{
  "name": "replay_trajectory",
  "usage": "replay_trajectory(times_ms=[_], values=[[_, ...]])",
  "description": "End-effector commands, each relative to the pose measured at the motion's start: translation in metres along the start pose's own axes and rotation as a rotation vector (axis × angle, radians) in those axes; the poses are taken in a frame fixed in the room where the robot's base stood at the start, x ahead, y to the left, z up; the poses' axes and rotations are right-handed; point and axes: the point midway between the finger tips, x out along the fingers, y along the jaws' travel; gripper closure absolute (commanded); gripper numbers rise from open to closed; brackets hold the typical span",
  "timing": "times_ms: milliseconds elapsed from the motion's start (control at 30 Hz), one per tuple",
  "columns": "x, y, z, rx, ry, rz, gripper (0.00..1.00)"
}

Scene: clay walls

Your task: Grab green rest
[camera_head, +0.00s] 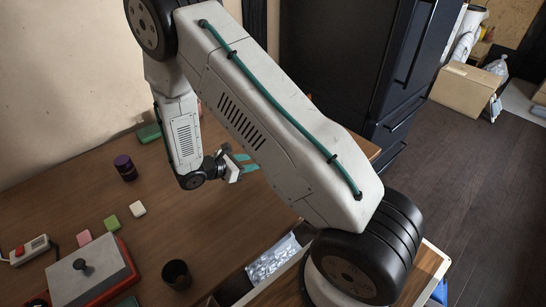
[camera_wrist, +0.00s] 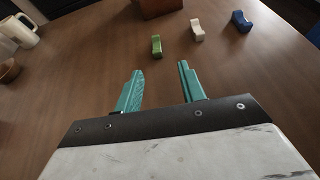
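A small green rest (camera_wrist: 156,45) with a dipped top stands on the brown wooden table in the wrist view, a little beyond my fingertips. A white rest (camera_wrist: 197,29) and a blue rest (camera_wrist: 241,21) of like shape stand to its right. My gripper (camera_wrist: 160,72) has teal fingers spread apart with nothing between them. The green rest lies ahead of the gap, near its middle. In the head view my gripper (camera_head: 247,162) shows beside my arm, and I cannot make out the rests there.
In the wrist view a brown block (camera_wrist: 160,7) stands behind the rests, and a cream mug (camera_wrist: 18,32) and a wooden bowl (camera_wrist: 8,71) are at left. The head view shows a purple jar (camera_head: 125,168), a dark cup (camera_head: 176,274), a red-and-grey box (camera_head: 92,275) and small coloured blocks (camera_head: 112,223).

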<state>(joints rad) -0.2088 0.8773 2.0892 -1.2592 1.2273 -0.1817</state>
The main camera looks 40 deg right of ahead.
Motion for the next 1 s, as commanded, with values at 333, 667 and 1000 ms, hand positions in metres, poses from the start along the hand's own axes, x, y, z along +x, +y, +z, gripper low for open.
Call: replay_trajectory(times_ms=[333, 667, 1000], values=[[0.046, 0.004, 0.001, 0.002, 0.000, -0.006, 0.60], [0.070, 0.005, 0.001, 0.002, 0.001, -0.002, 0.60], [0.069, 0.005, 0.001, 0.002, 0.001, -0.002, 1.00]])
